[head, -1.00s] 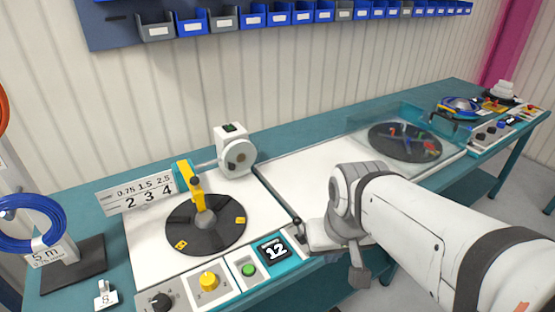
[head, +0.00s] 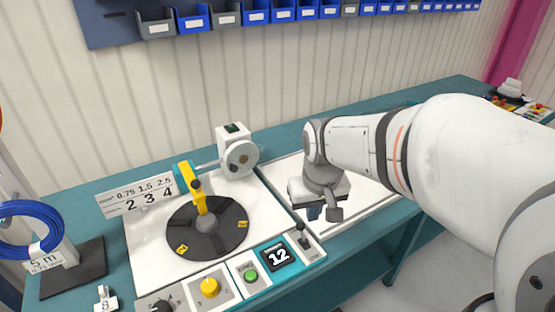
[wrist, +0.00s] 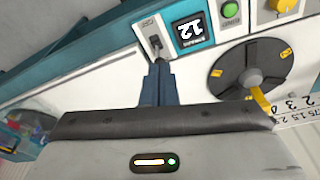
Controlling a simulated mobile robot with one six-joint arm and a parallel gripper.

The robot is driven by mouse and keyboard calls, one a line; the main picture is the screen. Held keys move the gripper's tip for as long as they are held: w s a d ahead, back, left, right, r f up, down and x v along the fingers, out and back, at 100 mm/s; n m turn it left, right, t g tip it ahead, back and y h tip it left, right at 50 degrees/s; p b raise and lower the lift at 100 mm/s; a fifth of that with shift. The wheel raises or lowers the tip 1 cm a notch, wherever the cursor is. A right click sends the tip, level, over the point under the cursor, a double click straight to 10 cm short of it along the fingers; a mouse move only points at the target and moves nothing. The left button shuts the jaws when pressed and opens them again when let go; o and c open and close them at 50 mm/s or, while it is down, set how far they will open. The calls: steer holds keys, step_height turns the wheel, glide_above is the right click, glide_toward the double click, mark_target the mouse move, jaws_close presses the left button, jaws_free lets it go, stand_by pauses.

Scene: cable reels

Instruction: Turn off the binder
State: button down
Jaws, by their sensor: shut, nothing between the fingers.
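A small toggle lever with a black knob (head: 302,230) stands on a grey panel (head: 313,248) at the front right of the left-hand machine. It also shows in the wrist view (wrist: 155,42), just beyond my fingertips. Its small label is too blurred to read, and I cannot tell whether it marks the binder. My gripper (head: 314,213) is shut and empty, above and behind the lever in the head view. In the wrist view its blue fingers (wrist: 158,66) are together and point at the lever; contact cannot be told.
Left of the lever are a display reading 12 (head: 278,255), a green button (head: 250,275) and a yellow knob (head: 209,287). Behind them are a black turntable (head: 180,225) and yellow arm (head: 197,190). Blue cable (head: 30,222) hangs at left. My arm hides much of the bench's right.

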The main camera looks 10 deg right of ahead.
steer(key=n+g+p, duration=0.1)
glide_above(300, 226)
steer(key=w+a, duration=0.1)
steer(key=w, duration=0.5)
step_height(300, 226, down, 6)
steer(key=shift+a+f, duration=0.15)
steer(key=f, duration=0.3)
steer(key=f+p, duration=0.1)
steer(key=f, duration=0.2)
steer(key=w+f, duration=0.1)
steer(key=f, duration=0.2)
steer(key=shift+f, duration=0.1)
steer(key=shift+s+f+p, duration=0.15)
steer(key=shift+f+p, duration=0.15)
steer(key=shift+p, duration=0.05)
steer(key=shift+s+d+r+p, duration=0.15)
steer(key=shift+s+d+r, duration=0.1)
steer(key=shift+s, duration=0.35)
steer(key=shift+s+d+r+p, duration=0.15)
steer(key=shift+s+r, duration=0.05)
steer(key=shift+s, duration=0.4)
steer(key=shift+s+d, duration=0.1)
steer(key=shift+s, duration=0.35)
steer(key=shift+d, duration=0.1)
